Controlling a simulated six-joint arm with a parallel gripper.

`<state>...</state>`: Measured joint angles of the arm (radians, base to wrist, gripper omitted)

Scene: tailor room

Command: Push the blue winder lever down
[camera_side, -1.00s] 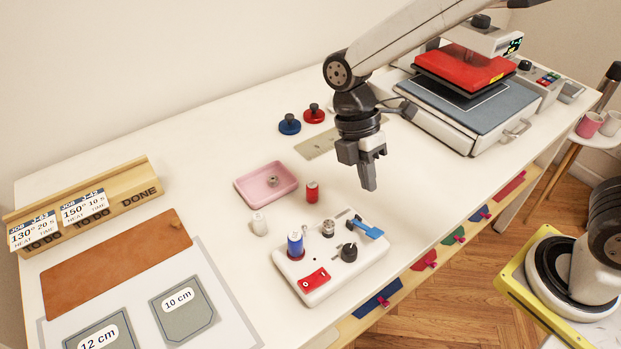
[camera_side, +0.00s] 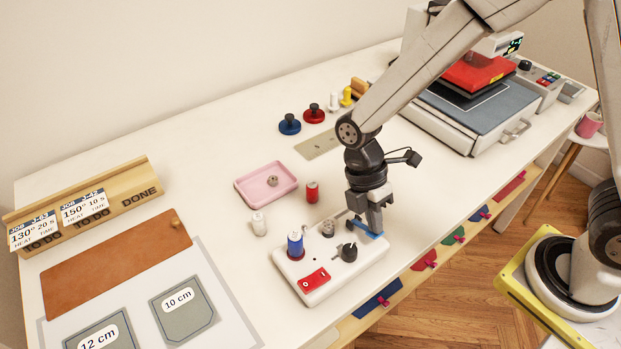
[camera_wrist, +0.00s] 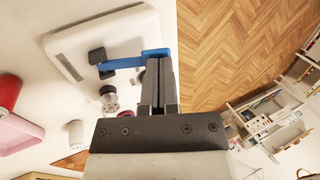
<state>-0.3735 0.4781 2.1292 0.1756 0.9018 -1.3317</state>
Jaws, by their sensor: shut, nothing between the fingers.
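The blue winder lever (camera_side: 372,235) is at the right back corner of the white winder base (camera_side: 318,284). It is partly hidden behind my fingers in the side view. In the wrist view the blue lever (camera_wrist: 131,60) shows as a bar running to my fingertips. My gripper (camera_side: 374,231) is shut and empty, pointing down over the lever. In the wrist view my gripper (camera_wrist: 158,62) overlaps the lever's end; I cannot tell whether they touch. A blue thread spool (camera_side: 295,244), a black knob (camera_side: 348,252) and a red switch (camera_side: 313,279) are on the winder.
A pink tray (camera_side: 250,196), a red spool (camera_side: 312,192) and a white spool (camera_side: 259,224) stand behind the winder. The heat press (camera_side: 470,115) is at the back right. The table's front edge is close to the winder.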

